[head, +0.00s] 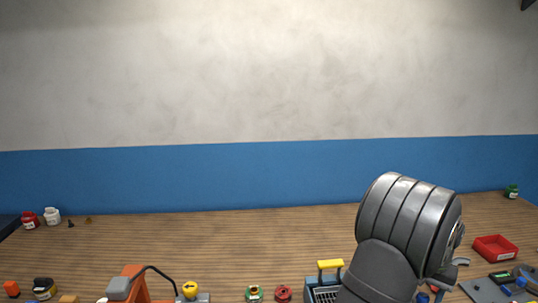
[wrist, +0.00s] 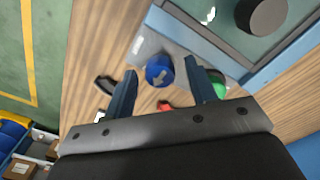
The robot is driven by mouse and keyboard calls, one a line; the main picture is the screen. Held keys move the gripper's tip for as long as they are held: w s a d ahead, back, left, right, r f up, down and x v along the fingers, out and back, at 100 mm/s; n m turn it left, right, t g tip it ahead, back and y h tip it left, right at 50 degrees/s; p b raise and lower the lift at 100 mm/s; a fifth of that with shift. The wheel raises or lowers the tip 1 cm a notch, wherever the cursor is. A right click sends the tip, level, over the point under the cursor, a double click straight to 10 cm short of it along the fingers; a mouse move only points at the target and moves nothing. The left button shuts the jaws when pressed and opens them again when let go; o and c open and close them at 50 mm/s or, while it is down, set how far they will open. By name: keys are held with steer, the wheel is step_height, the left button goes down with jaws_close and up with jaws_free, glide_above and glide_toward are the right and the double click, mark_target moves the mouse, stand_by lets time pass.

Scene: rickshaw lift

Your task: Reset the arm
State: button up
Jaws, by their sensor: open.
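My gripper (wrist: 162,84) shows in the wrist view with its two dark blue fingers spread apart and nothing between them. It is open above the wooden workbench (wrist: 100,40). Beyond the fingers, a round blue part with an arrow (wrist: 159,70) sits on a grey plate, with a green round part (wrist: 218,84) behind the right finger. In the head view my grey arm stands at the lower right over the bench, and the gripper itself is out of that view.
A red tray (head: 495,248) stands at the right. An orange stand (head: 134,284), a yellow-topped part (head: 190,289) and a yellow-handled box (head: 330,266) line the front. Jars (head: 52,216) stand at the back left. The middle of the bench (head: 230,240) is clear, before a blue and white wall.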

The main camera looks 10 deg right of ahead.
steer(key=m, duration=1.1)
stand_by(0.3)
steer(key=shift+m, duration=0.3)
steer(key=shift+o, duration=0.2)
steer(key=o, duration=1)
steer(key=w+a+r+n, duration=0.3)
steer(key=a+r, duration=1.2)
steer(key=r, duration=0.2)
step_height(320, 180, down, 10)
steer(key=shift+s+a+r, duration=0.1)
